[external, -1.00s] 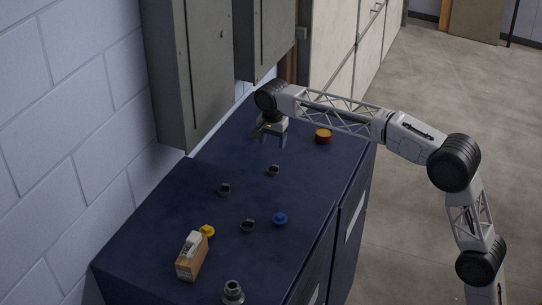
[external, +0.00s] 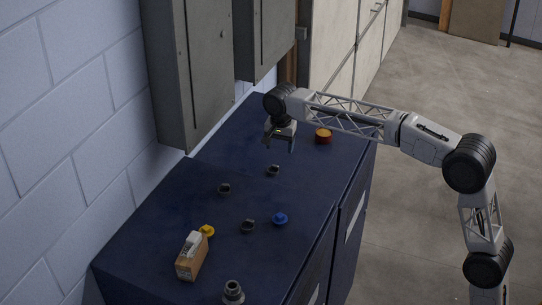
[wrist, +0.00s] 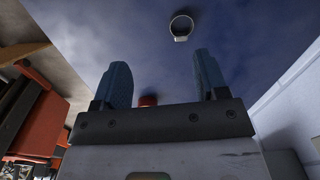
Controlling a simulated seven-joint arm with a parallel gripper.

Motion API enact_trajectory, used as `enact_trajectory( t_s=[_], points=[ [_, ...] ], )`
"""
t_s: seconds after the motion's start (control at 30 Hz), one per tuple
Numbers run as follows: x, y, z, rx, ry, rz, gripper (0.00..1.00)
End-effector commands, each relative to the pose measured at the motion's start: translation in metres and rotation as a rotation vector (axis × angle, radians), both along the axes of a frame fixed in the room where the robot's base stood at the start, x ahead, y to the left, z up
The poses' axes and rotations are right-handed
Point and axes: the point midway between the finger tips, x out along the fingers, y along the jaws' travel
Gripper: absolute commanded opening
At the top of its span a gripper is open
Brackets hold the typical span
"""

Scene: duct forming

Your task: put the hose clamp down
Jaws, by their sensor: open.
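A small grey ring-shaped hose clamp (wrist: 181,27) lies on the dark blue top in the wrist view, beyond my fingertips and apart from them. The small dark ring (external: 273,170) just below my gripper in the external view looks like the same clamp. My gripper (external: 280,146) is open and empty, held above the surface behind that ring. In the wrist view my gripper (wrist: 160,60) shows two blue-grey fingers spread apart with nothing held between them.
The dark blue cabinet top (external: 180,220) also carries two dark ring-like parts (external: 224,189) (external: 247,226), a blue part (external: 280,219), a yellow part (external: 207,231), a cardboard box (external: 192,257), a grey fitting (external: 233,292) and a red-orange round item (external: 323,136). Grey wall boxes (external: 190,80) hang alongside.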

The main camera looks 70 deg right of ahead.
Motion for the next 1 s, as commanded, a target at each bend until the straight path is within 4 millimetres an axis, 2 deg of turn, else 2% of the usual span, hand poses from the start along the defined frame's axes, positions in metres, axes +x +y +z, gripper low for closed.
enact_trajectory(
  t_s=[0.2, 0.5, 1.0],
  points=[
    [-0.051, 0.027, 0.009, -0.008, -0.02, 0.132, 0.67],
    [-0.124, 0.062, 0.009, -0.022, -0.046, 0.321, 0.67],
    [-0.254, 0.112, -0.013, -0.054, -0.085, 0.636, 0.67]
  ],
)
